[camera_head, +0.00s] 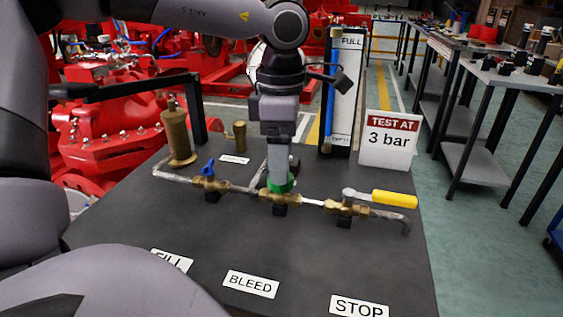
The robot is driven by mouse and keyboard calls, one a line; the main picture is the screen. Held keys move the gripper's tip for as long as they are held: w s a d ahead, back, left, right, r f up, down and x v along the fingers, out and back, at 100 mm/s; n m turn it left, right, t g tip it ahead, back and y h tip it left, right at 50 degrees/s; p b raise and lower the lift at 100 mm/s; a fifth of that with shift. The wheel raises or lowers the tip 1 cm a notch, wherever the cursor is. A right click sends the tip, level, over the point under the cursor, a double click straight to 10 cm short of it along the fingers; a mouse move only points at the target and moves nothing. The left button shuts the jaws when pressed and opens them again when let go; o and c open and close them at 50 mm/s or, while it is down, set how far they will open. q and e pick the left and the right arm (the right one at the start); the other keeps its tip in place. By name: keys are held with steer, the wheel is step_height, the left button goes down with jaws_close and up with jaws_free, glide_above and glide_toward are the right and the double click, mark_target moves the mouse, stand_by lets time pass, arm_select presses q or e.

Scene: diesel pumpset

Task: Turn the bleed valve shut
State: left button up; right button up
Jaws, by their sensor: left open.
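The bleed valve (279,197) is the middle brass valve on a pipe line across the dark bench top. It has a green handle (281,188), mostly hidden by my left gripper. My left gripper (281,178) points down right over the green handle, with its fingers open at or around it. Whether the fingers touch the handle I cannot tell. The BLEED label (250,284) lies on the bench in front of this valve. My right gripper is not in view.
A blue-handled valve (210,179) stands to the left and a yellow-lever valve (346,207) to the right, on the same pipe. Behind are a brass cylinder (178,138), a level gauge (343,95) and a "TEST AT 3 bar" sign (390,140).

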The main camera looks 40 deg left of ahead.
arm_select(q)
step_height(320, 180, up, 4)
steer(key=shift+r+p, duration=0.25)
steer(key=shift+p, duration=0.1)
stand_by(0.4)
